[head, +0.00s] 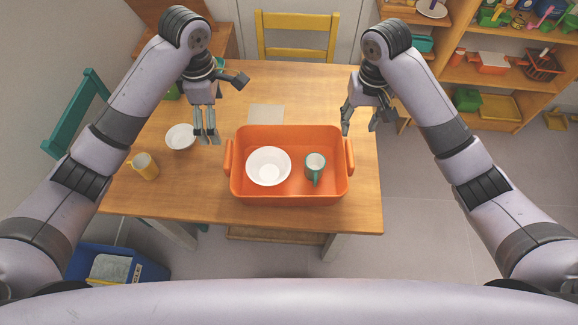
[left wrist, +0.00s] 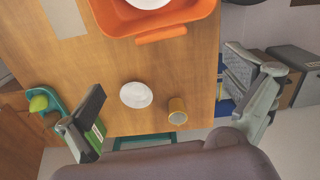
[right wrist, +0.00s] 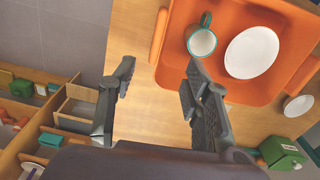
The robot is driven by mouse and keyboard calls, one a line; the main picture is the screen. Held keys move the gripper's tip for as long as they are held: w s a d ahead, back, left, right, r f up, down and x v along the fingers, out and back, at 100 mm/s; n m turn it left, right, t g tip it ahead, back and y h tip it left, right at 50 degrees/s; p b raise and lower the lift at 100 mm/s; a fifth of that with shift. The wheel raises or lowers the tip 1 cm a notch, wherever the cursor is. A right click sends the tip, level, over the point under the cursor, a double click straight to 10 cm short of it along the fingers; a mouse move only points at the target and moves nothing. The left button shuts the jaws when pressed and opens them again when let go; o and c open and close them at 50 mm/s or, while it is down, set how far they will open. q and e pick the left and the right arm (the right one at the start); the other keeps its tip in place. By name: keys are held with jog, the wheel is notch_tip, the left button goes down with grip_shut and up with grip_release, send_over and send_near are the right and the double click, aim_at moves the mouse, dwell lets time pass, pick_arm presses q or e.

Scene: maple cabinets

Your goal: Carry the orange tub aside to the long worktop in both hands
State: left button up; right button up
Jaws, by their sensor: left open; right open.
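The orange tub (head: 292,196) stands on the wooden table (head: 180,205), with a handle at each short side. My left gripper (head: 209,138) is open and empty, beyond and left of the tub's left handle (head: 228,157). My right gripper (head: 360,130) is open and empty, just beyond the tub's right handle (head: 350,156). Neither gripper appears to touch the tub. The right wrist view shows the tub (right wrist: 185,75) close to one finger. The long worktop cannot be made out.
A small white bowl (head: 181,137) and a yellow mug (head: 145,167) stand on the table left of the tub. A yellow chair (head: 295,35) is behind the table, a teal chair (head: 80,115) at its left. A shelf unit (head: 490,80) fills the back right. A blue bin (head: 118,264) sits on the floor.

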pick_arm(q)
send_near(227, 154)
jog(key=f, duration=1.1)
jog(key=shift+w+f, duration=0.2)
jog(key=shift+f, duration=0.1)
pick_arm(e)
notch_tip(227, 154, down, 17)
jog(key=shift+f, duration=0.1)
pick_arm(q)
jog(key=shift+s, duration=0.1)
jog(key=c, duration=1.1)
pick_arm(e)
jog(key=shift+s, duration=0.1)
grip_shut()
pick_arm(q)
jog(key=shift+s+f, duration=0.1)
jog(key=shift+f, duration=0.05)
jog(key=c, duration=0.4)
jog(key=shift+o, duration=0.2)
